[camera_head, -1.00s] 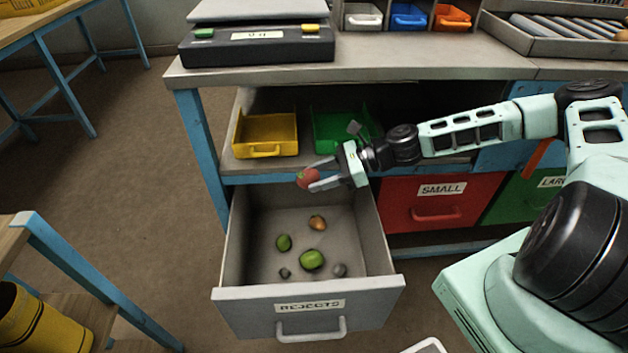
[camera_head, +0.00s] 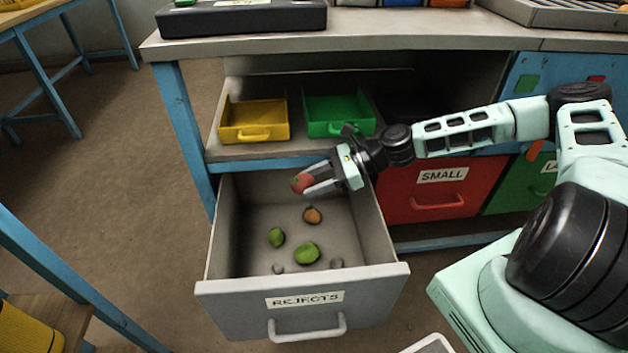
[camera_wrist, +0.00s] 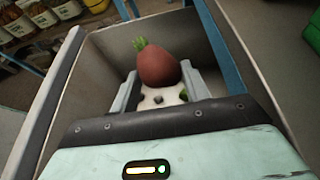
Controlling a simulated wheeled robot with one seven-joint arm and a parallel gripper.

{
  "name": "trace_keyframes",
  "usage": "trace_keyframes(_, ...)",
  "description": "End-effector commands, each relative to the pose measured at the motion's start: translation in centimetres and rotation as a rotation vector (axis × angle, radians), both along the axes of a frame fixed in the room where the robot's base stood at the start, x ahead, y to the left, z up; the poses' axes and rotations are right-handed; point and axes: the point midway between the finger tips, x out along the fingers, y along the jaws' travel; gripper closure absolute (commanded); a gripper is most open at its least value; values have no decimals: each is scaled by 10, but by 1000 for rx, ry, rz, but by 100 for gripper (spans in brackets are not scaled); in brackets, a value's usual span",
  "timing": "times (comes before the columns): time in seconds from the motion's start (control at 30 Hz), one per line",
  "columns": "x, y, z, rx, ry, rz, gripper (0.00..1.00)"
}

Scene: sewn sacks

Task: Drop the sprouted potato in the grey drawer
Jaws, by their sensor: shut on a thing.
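The sprouted potato (camera_head: 302,184) is reddish with a small green sprout, which shows clearly in the wrist view (camera_wrist: 158,66). My gripper (camera_head: 314,184) is shut on it, with one finger on each side. It holds the potato above the back part of the open grey drawer (camera_head: 240,299), which is labelled REJECTS. In the wrist view the drawer walls stand around and below the gripper. The drawer is pulled out and holds several items: green ones (camera_head: 306,253), an orange-brown one (camera_head: 312,216) and small grey ones (camera_head: 278,268).
A yellow bin (camera_head: 254,121) and a green bin (camera_head: 339,114) stand on the shelf behind the drawer. A shut red drawer (camera_head: 425,197) labelled SMALL is to the right. The bench top (camera_head: 420,38) overhangs above. The drawer floor has bare room towards its back left.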

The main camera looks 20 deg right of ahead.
Motion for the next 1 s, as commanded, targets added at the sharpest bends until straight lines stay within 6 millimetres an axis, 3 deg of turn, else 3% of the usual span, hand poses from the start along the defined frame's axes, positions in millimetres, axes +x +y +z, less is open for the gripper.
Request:
trace_keyframes(0.13, 0, 0, 1, 0, 0, 0, 77)
trace_keyframes(0.17, 0, 0, 1, 0, 0, 0, 51)
trace_keyframes(0.23, 0, 0, 1, 0, 0, 0, 31)
trace_keyframes(0.27, 0, 0, 1, 0, 0, 0, 28)
trace_keyframes(0.67, -1, -9, 5, -1, -1, -3, 28)
trace_keyframes(1.0, -19, -73, 33, -3, -1, -6, 28)
